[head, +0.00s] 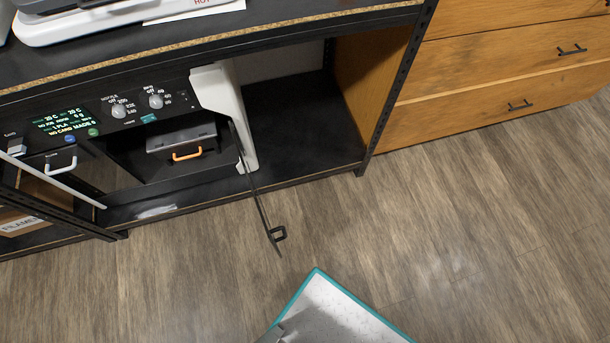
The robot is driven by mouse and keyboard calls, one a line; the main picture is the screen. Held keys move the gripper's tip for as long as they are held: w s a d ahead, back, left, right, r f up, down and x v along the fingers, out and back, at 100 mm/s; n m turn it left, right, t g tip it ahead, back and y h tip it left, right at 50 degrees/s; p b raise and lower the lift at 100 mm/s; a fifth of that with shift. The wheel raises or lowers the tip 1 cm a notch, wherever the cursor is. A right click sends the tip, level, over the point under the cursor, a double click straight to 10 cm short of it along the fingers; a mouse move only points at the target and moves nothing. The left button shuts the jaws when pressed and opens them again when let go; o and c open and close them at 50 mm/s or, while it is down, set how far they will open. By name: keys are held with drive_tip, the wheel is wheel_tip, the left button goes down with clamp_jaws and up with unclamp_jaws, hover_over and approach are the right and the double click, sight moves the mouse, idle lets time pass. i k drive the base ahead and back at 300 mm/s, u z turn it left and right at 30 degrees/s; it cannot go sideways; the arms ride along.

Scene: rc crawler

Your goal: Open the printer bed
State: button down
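The printer (120,88) sits on the lower shelf of a black rack in the head view, with a lit display and two knobs on its dark front panel. Its thin dark door (257,200) is swung outward, seen nearly edge-on, with a small black handle at its outer end. Inside the open chamber is the grey printer bed (180,137). An orange handle (186,155) is on the bed's front. The bed looks to be inside the chamber. My gripper is not in view, and nothing is seen touching the bed or its handle.
The open door juts over the wood floor (430,240) in front of the rack. A drawer with a white handle (60,165) is left of the chamber. Wooden drawers (500,75) stand at the right. The floor right of the door is clear.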

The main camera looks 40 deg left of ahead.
sight(196, 132)
drive_tip(key=z, duration=0.3)
drive_tip(key=i, duration=1.55)
drive_tip(key=u, duration=4)
drive_tip(key=k, duration=0.6)
drive_tip(key=u, duration=1)
drive_tip(key=i, duration=0.6)
drive_tip(key=z, duration=0.1)
